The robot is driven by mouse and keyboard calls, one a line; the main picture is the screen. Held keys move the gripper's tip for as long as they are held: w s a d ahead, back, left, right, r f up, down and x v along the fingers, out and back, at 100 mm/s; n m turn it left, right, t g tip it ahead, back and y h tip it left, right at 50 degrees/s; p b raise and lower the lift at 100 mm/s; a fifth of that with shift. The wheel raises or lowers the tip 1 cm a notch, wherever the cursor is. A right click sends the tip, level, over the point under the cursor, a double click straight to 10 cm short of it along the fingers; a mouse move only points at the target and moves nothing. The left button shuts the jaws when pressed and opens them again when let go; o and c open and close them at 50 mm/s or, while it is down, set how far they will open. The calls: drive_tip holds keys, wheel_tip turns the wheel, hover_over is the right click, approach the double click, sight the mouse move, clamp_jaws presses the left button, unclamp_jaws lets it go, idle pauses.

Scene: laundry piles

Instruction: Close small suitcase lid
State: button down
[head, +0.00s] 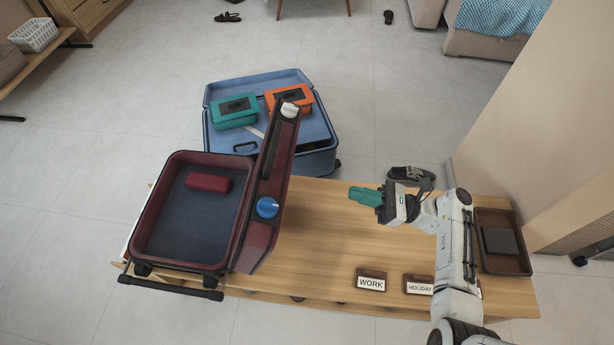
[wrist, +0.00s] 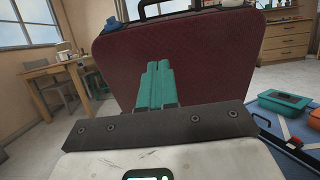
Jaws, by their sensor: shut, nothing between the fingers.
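The small maroon suitcase (head: 140,225) lies on the left part of the wooden bench with a dark blue lining. Its lid (head: 277,180) stands up open along the suitcase's right side, tilted slightly outward. A red pouch (head: 208,182) lies inside the base. My gripper (head: 364,195), with green fingers, is to the right of the lid, clear of it, pointing left. It is shut and empty. In the wrist view the fingers (wrist: 156,82) point at the lid's maroon outer face (wrist: 205,60), which fills the middle.
A larger blue suitcase (head: 207,140) lies open on the floor behind the bench, holding a green box (head: 234,111) and an orange box (head: 289,98). WORK (head: 371,281) and HOLIDAY (head: 419,285) tags and a dark tray (head: 503,269) are on the bench (head: 325,235). Its middle is bare.

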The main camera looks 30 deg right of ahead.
drive_tip(key=p+x, duration=0.1)
drive_tip(key=x, duration=1.3)
drive_tip(key=shift+p, duration=0.3)
drive_tip(key=shift+r, duration=0.1)
